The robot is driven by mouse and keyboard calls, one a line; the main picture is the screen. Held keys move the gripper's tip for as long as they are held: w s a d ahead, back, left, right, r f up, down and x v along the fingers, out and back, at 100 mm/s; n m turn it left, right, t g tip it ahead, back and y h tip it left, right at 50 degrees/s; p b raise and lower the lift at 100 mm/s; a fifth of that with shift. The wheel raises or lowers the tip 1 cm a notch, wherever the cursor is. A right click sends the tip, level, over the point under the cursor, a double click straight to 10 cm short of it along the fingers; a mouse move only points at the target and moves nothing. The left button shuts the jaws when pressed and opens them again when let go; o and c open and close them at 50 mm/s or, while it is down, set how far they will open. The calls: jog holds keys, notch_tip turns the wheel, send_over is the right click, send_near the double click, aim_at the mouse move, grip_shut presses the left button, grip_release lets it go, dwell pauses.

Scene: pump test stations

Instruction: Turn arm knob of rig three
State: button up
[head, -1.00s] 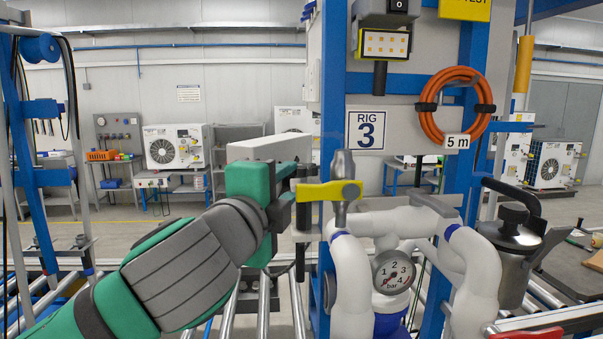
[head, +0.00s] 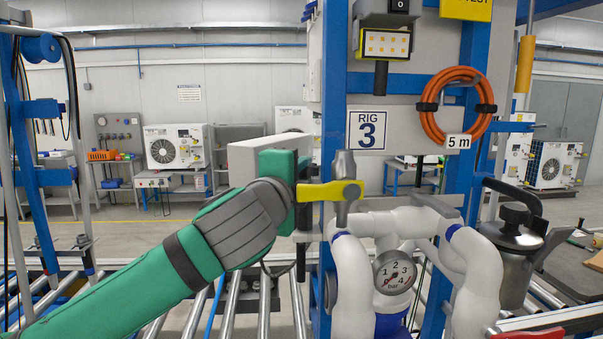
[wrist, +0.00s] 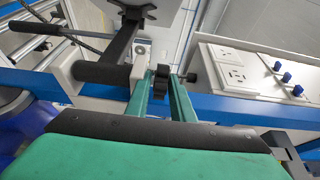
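Rig three is marked by its "RIG 3" sign (head: 367,130). In the wrist view, a small dark ribbed knob (wrist: 160,80) sits beside a pale arm piece (wrist: 138,74); I take it for the arm knob. The two green fingers of my gripper (wrist: 161,88) reach up on either side of it. Whether they press on it or leave a small gap, I cannot tell. In the head view, my green and grey wrist (head: 270,200) is left of the rig's post and hides the fingers and the knob.
A yellow lever (head: 328,191) on a metal valve stem is close right of my wrist. White pipes, a pressure gauge (head: 394,272) and a metal canister (head: 508,260) stand farther right. An orange hose coil (head: 457,104) hangs above. Metal rollers (head: 232,305) lie below my arm.

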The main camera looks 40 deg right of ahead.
grip_shut()
